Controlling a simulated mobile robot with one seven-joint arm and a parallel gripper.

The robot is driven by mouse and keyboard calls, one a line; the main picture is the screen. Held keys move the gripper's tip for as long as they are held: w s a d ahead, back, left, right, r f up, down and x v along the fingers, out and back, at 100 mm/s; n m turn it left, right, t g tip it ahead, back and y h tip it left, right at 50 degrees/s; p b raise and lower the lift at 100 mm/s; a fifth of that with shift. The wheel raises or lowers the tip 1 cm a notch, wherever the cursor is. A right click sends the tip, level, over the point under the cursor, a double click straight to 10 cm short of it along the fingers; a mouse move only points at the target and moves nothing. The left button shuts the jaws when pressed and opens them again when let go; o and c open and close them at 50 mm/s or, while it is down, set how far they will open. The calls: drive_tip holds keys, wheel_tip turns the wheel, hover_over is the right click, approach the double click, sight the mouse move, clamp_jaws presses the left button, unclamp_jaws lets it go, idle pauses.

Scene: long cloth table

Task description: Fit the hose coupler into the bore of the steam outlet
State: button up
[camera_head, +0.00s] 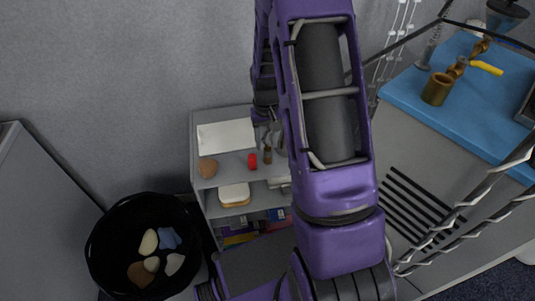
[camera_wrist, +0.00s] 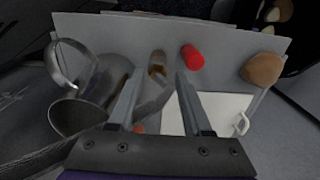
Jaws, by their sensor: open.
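My gripper (camera_wrist: 157,80) is open over the top of a grey shelf unit, its two fingers apart. A small brown, brass-like cylinder (camera_wrist: 157,64), possibly the hose coupler, stands between and just beyond the fingertips, with no visible contact. It also shows in the head view (camera_head: 268,156), left of my arm. The likely steam outlet is a brass fitting (camera_head: 438,88) with an open round mouth and a yellow lever (camera_head: 487,68), on the blue counter (camera_head: 410,88) at right. My arm hides most of the gripper in the head view.
On the shelf top (camera_head: 230,164), a red cylinder (camera_wrist: 193,57), a brown rounded object (camera_wrist: 263,69) and a metal pitcher (camera_wrist: 75,108) stand near the gripper. A white panel (camera_head: 226,135) lies behind.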

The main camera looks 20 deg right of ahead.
sight(268, 152)
drive_tip(key=shift+d+f, duration=0.15)
drive_tip(key=shift+f, duration=2.55)
clamp_jaws()
